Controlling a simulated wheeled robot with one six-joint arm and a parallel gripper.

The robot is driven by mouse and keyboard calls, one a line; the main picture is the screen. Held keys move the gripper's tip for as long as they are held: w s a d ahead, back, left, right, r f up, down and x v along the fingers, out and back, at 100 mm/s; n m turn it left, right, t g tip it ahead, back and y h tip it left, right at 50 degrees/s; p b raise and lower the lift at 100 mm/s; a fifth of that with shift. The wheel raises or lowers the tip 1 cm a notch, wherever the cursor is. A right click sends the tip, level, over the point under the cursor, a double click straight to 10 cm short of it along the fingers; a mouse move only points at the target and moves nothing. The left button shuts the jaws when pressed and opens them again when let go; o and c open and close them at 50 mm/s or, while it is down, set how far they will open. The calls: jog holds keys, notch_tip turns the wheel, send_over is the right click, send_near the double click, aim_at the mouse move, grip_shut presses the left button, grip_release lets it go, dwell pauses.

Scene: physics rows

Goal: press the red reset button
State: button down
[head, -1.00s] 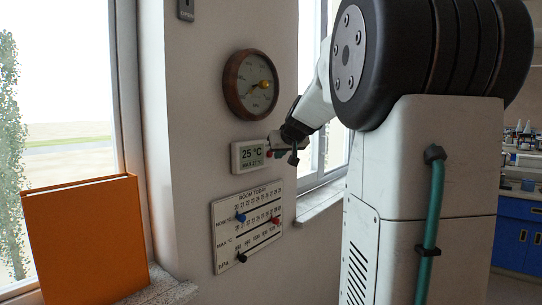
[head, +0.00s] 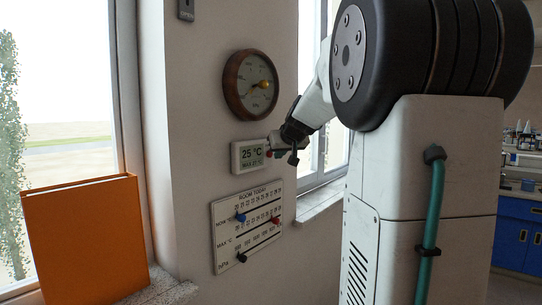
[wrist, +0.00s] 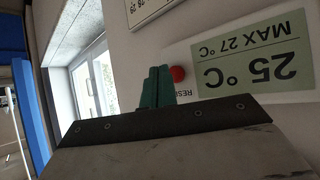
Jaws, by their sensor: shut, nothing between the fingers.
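The red reset button (wrist: 178,73) is a small round knob on the white thermometer display (wrist: 255,58). In the wrist view the display appears upside down and reads 25 °C and MAX 27 °C. The RESET label beside the button is partly hidden by my gripper. My gripper (wrist: 157,88) has its green fingers shut with nothing between them, and they appear right beside the button. In the head view the display (head: 248,156) hangs on the wall, with my gripper (head: 276,152) at its right edge by the button. I cannot tell whether the fingertips touch it.
A round wooden-rimmed dial (head: 250,85) hangs above the display. A ROOM TODAY board (head: 247,225) with coloured sliders hangs below. A window (head: 325,150) is to the right. An orange folder (head: 85,240) stands on the sill at left.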

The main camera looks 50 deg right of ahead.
jog(key=shift+w, duration=0.15)
jog(key=shift+w, duration=0.3)
jog(key=shift+w+a, duration=0.1)
jog(key=shift+w, duration=0.25)
dwell(0.7)
dwell(0.3)
jog(key=shift+s, duration=0.8)
jog(key=shift+s, duration=0.1)
jog(key=shift+s+d, duration=0.15)
jog(key=shift+s, duration=1.05)
jog(key=shift+s+d, duration=0.1)
jog(key=shift+s, duration=1.1)
